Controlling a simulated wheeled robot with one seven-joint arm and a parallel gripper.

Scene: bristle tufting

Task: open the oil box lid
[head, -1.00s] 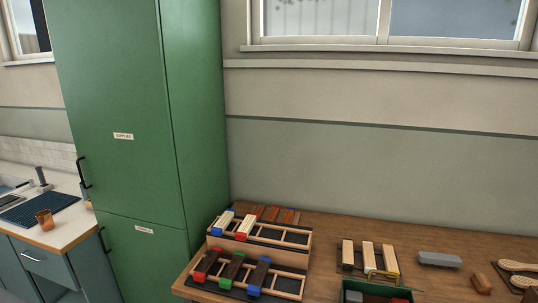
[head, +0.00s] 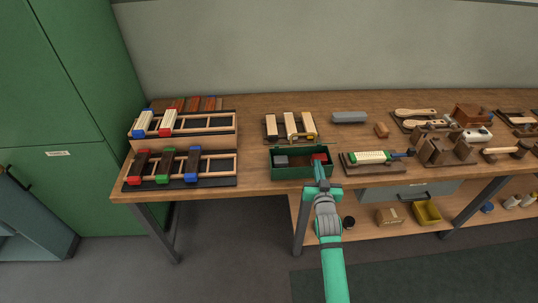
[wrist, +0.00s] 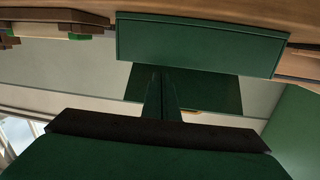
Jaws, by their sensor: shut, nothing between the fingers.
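A green box (head: 290,174) stands at the table's front edge in the head view. Its top looks open, with a grey piece (head: 282,160) and a red piece (head: 320,157) inside. I cannot tell for certain that it is the oil box. My gripper (head: 318,166) is at the box's front right in the picture, shut and empty; contact is unclear. In the wrist view, which is upside down, a green panel (wrist: 200,45) lies just past my gripper's fingertips (wrist: 158,70). A second dark green panel (wrist: 215,90) is behind the fingers; whether it is a lid is unclear.
Racks with coloured-end blocks (head: 180,165) stand at the left. A tray of pale blocks (head: 291,127) is behind the box. A green-ended brush (head: 370,157) lies close on its right. A grey block (head: 349,117) is behind. The floor in front is clear.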

